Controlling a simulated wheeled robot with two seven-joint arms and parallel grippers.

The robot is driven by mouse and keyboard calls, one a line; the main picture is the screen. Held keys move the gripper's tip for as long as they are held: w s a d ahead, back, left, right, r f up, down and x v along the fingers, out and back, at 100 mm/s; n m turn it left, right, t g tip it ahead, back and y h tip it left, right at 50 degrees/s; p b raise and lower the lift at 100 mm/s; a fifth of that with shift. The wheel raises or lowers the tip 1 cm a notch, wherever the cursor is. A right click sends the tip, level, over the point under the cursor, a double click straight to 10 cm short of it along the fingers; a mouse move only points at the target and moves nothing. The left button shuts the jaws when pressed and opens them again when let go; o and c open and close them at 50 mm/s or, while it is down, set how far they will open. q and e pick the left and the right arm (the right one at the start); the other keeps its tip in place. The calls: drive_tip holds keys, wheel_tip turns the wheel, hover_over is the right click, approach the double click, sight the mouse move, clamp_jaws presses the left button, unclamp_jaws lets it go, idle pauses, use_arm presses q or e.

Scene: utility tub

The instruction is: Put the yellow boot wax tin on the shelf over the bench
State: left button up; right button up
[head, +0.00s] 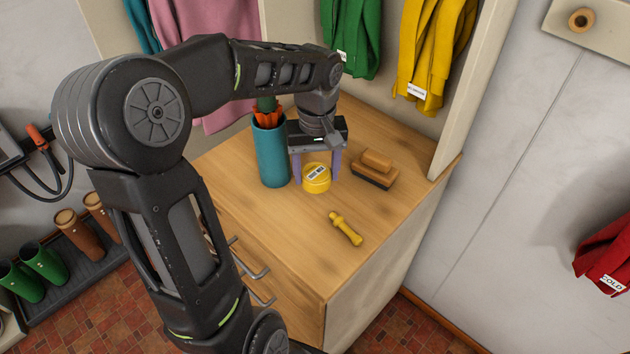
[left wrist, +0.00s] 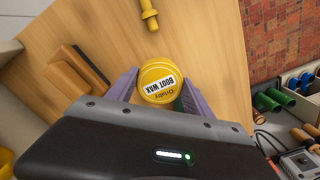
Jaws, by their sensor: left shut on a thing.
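The yellow boot wax tin (head: 316,178) is on the wooden bench top, label facing up. My left gripper (head: 316,172) comes down from above with its purple fingers on either side of the tin and is shut on it. In the left wrist view the tin (left wrist: 159,83) sits between the two fingers (left wrist: 158,92), its "BOOT WAX" label readable. I cannot tell whether the tin is just touching the bench or slightly raised. The shelf over the bench is not clearly in view. My right gripper is not in view.
A teal cylinder (head: 270,155) with an umbrella stands close left of the gripper. A wooden brush (head: 375,169) lies to the right, and a yellow handle-like tool (head: 346,229) lies nearer the front. Coats (head: 430,50) hang behind. The bench's front right area (head: 330,270) is clear.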

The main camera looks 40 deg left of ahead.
sight(316, 185)
use_arm(q)
drive_tip(key=shift+f, duration=0.35)
drive_tip(key=shift+f, duration=1.9)
drive_tip(key=shift+f, duration=0.25)
drive_tip(key=o, duration=1.4)
drive_tip(key=shift+r, duration=0.1)
drive_tip(key=shift+r, duration=0.15)
wheel_tip(316, 185, up, 12)
drive_tip(key=shift+r, duration=0.1)
